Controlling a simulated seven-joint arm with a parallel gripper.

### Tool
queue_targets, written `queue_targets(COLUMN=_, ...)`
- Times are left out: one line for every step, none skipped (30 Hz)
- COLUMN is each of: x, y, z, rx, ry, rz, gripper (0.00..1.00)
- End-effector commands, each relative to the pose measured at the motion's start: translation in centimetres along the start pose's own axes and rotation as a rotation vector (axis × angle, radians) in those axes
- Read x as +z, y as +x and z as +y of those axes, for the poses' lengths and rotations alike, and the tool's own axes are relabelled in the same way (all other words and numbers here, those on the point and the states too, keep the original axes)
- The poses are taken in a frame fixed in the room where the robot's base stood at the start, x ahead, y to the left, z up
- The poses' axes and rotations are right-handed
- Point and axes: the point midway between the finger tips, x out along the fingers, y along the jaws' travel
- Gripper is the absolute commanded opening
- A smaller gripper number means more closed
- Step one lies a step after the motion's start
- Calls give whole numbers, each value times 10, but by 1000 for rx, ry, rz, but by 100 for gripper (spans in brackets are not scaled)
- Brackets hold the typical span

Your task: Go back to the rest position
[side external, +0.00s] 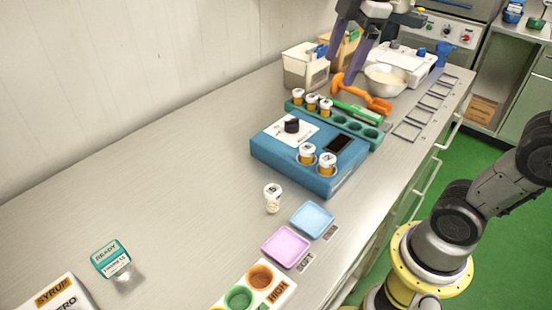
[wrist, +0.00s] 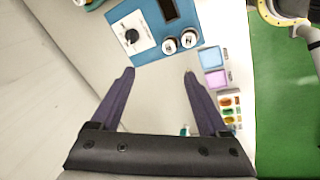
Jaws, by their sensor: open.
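My gripper (side external: 342,64) is at the top of the side view, above the far part of the bench, with its two purple fingers apart. In the wrist view my gripper (wrist: 159,73) has spread fingers and nothing between them but bare bench. The blue device (side external: 308,158) with a black knob and two capped amber vials stands beyond the fingertips in the wrist view (wrist: 165,37). A small white-capped vial (side external: 272,197) stands alone on the bench in front of the device, apart from my gripper.
A green rack (side external: 365,130) with several vials stands behind the device. Blue (side external: 312,219) and pink (side external: 286,246) pads lie by the front edge. The left bench is mostly clear.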

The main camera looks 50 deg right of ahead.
Motion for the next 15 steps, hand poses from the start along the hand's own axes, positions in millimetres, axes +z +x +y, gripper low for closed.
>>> queue_targets(x=7, y=-2, z=-21, rx=27, ry=56, rz=19, gripper=78)
queue_targets(x=12, y=-2, z=-32, rx=41, ry=96, rz=29, gripper=78)
queue_targets(x=18, y=1, z=-47, rx=58, ry=155, rz=44, gripper=78)
queue_targets(x=22, y=3, z=-57, rx=70, ry=202, rz=56, gripper=78)
queue_targets(x=26, y=7, z=-67, rx=82, ry=250, rz=69, gripper=78)
queue_targets(x=32, y=13, z=-80, rx=94, ry=318, rz=87, gripper=78)
queue_targets(x=36, y=18, z=-90, rx=103, ry=371, rz=100, gripper=78)
queue_targets(x=40, y=24, z=-99, rx=109, ry=426, rz=113, gripper=78)
queue_targets(x=46, y=32, z=-110, rx=116, ry=503, rz=131, gripper=78)
queue_targets(x=49, y=40, z=-118, rx=119, ry=562, rz=143, gripper=78)
queue_targets(x=53, y=47, z=-125, rx=121, ry=622, rz=155, gripper=78)
queue_targets(x=56, y=57, z=-133, rx=119, ry=700, rz=166, gripper=78)
queue_targets(x=59, y=63, z=-136, rx=117, ry=755, rz=173, gripper=78)
queue_targets(x=60, y=69, z=-140, rx=113, ry=806, rz=176, gripper=78)
queue_targets(x=62, y=76, z=-142, rx=106, ry=866, rz=177, gripper=78)
